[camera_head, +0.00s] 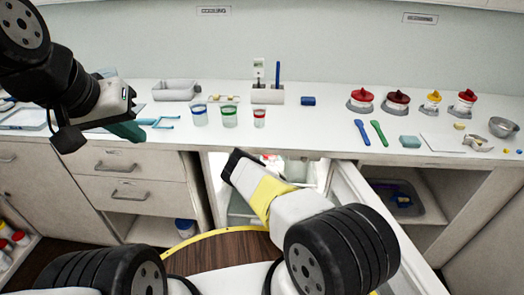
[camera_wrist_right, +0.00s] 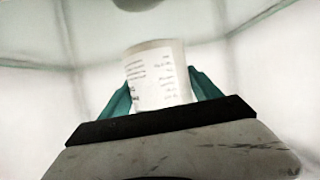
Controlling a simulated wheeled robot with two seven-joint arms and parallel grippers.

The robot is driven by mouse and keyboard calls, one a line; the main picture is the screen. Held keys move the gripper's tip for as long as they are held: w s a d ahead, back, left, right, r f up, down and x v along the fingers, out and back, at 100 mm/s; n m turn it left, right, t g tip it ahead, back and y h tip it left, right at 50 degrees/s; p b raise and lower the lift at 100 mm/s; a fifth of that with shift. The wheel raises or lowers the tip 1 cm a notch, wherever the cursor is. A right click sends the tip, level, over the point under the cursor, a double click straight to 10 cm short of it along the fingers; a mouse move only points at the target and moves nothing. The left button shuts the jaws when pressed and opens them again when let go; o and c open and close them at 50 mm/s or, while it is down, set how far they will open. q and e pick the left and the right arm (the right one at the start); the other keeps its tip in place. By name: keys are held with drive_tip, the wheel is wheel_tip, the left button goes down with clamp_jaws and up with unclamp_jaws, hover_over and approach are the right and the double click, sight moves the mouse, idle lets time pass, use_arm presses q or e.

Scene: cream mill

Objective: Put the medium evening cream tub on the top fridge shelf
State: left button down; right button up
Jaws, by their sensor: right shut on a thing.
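In the right wrist view a white tub (camera_wrist_right: 160,75) with printed text sits between the teal fingers of my right gripper (camera_wrist_right: 161,92), which is shut on it. The print is too small to read, so I cannot tell its size or kind. Pale walls surround it. In the head view my right arm reaches down into the open, lit fridge (camera_head: 302,172) under the counter, and its fingers are hidden. My left gripper (camera_head: 128,131) is over the left part of the counter, its teal fingers seen from the side; I cannot tell whether they are apart.
The fridge door (camera_head: 375,225) stands open to the right of my right arm. Three cups, one of them green-banded (camera_head: 229,116), stand on the counter (camera_head: 330,130) above the fridge. Red-lidded jars (camera_head: 361,98) stand further right. Drawers (camera_head: 130,190) are at the left.

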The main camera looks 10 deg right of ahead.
drive_tip(key=shift+w+f, duration=0.1)
drive_tip(key=shift+f, duration=1.6)
drive_tip(key=o, duration=1.8)
drive_tip(key=shift+f, duration=0.1)
drive_tip(key=shift+v, duration=0.8)
drive_tip(key=v, duration=1)
drive_tip(key=shift+s, duration=0.25)
